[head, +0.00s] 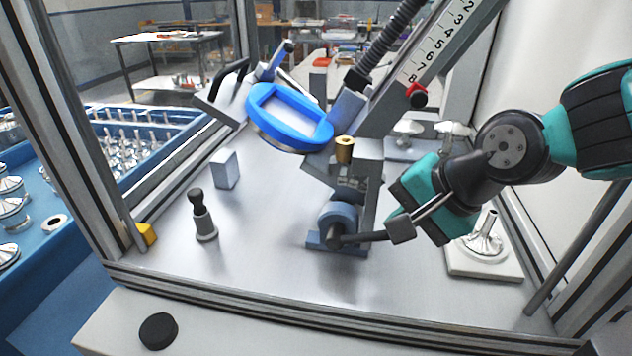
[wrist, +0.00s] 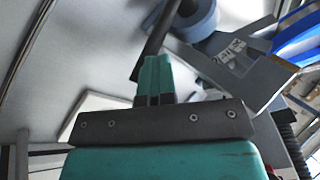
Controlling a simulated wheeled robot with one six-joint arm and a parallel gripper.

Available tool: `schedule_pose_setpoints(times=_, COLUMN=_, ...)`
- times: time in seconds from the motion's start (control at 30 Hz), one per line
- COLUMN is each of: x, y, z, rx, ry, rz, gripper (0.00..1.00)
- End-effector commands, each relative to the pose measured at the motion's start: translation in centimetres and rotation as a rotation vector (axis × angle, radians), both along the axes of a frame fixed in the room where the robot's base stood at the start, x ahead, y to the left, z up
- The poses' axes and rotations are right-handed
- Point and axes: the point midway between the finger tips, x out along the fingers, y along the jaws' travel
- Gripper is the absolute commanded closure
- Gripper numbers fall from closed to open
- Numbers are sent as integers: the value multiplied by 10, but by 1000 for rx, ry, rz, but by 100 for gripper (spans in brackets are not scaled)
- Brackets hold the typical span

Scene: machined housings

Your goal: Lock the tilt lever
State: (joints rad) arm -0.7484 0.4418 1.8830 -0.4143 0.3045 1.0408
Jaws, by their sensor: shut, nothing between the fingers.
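The tilt lever (head: 365,237) is a dark rod reaching right from a round blue-grey hub (head: 337,222) at the foot of the tilting fixture. My gripper (head: 401,229) is at the lever's right end, coming from the right. In the wrist view the closed teal fingers (wrist: 155,65) are beside or against the dark lever (wrist: 160,32), with the hub (wrist: 196,18) beyond. The fingers hold nothing. Whether they touch the lever is unclear, as its end is partly hidden. A blue ring-shaped part (head: 290,117) sits tilted on the fixture above.
A scale bar (head: 440,45) with a red-black knob (head: 417,95) slants above. A dark-topped pin (head: 203,215) and a grey block (head: 225,169) stand left. A metal funnel-shaped part on a white plate (head: 485,262) lies right. The front tray floor is clear.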

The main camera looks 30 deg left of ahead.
Motion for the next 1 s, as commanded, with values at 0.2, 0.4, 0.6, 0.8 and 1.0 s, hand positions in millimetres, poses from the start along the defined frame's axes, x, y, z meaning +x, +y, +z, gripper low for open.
schedule_pose_setpoints(times=0.2, x=2, y=-2, z=2, rx=-13, ry=4, rz=-8, gripper=100)
schedule_pose_setpoints(times=0.4, x=4, y=5, z=33, rx=-6, ry=0, rz=-10, gripper=100)
schedule_pose_setpoints(times=0.6, x=5, y=-13, z=62, rx=1, ry=-5, rz=-17, gripper=100)
schedule_pose_setpoints(times=0.8, x=3, y=-38, z=95, rx=1, ry=-3, rz=-14, gripper=100)
schedule_pose_setpoints(times=1.0, x=1, y=-51, z=112, rx=0, ry=-1, rz=-13, gripper=100)
